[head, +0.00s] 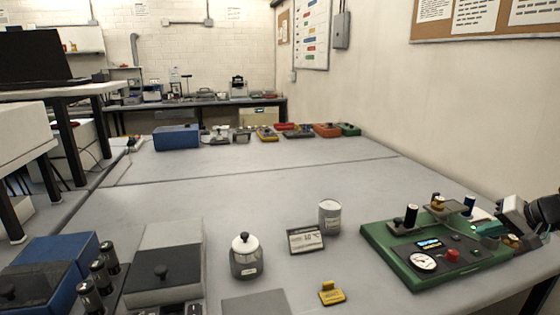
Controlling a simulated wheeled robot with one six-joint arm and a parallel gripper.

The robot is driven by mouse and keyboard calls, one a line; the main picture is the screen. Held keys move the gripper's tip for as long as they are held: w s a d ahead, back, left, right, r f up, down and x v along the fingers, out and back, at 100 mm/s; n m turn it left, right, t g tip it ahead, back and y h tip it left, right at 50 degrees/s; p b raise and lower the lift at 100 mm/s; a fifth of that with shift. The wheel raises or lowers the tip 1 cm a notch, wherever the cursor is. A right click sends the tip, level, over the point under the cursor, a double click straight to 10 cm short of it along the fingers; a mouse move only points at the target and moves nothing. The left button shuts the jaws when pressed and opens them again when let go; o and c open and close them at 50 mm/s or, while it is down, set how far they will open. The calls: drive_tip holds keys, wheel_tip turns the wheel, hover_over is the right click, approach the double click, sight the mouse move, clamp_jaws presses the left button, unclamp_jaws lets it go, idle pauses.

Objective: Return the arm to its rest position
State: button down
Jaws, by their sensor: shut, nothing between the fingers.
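My gripper (498,226) is at the right edge of the head view, beside and partly over the right end of a green instrument board (385,240). Its fingers look shut, with nothing seen held in them; they are small and overlap the board's parts. My dark arm comes in from the right edge behind it. The board lies on the grey bench and bears a round dial (423,262), a small lit display (430,244), a red knob (453,255) and upright dark cylinders (411,215). Whether the gripper touches the board, I cannot tell.
A grey can (329,217), a small display (306,239), a lidded glass jar (245,259) and a yellow block (331,293) stand left of the board. Grey and blue boxes (165,265) fill the front left. The bench middle (250,190) is clear; a wall borders the right.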

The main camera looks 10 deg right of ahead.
drive_tip(key=s+a+r+n+g, duration=0.2)
drive_tip(key=s+a, duration=0.3)
drive_tip(key=a, duration=0.6)
drive_tip(key=s+a+r+n+g+h, duration=0.1)
drive_tip(key=s+a+r+n+g, duration=0.1)
drive_tip(key=s+a, duration=0.4)
drive_tip(key=s+a+r+n+g+h, duration=0.1)
drive_tip(key=s+a+r+n+g, duration=0.2)
drive_tip(key=a, duration=1.3)
drive_tip(key=s+n, duration=0.1)
drive_tip(key=s, duration=0.2)
drive_tip(key=shift+s+a, duration=0.15)
drive_tip(key=shift+s, duration=0.05)
drive_tip(key=shift+r, duration=0.1)
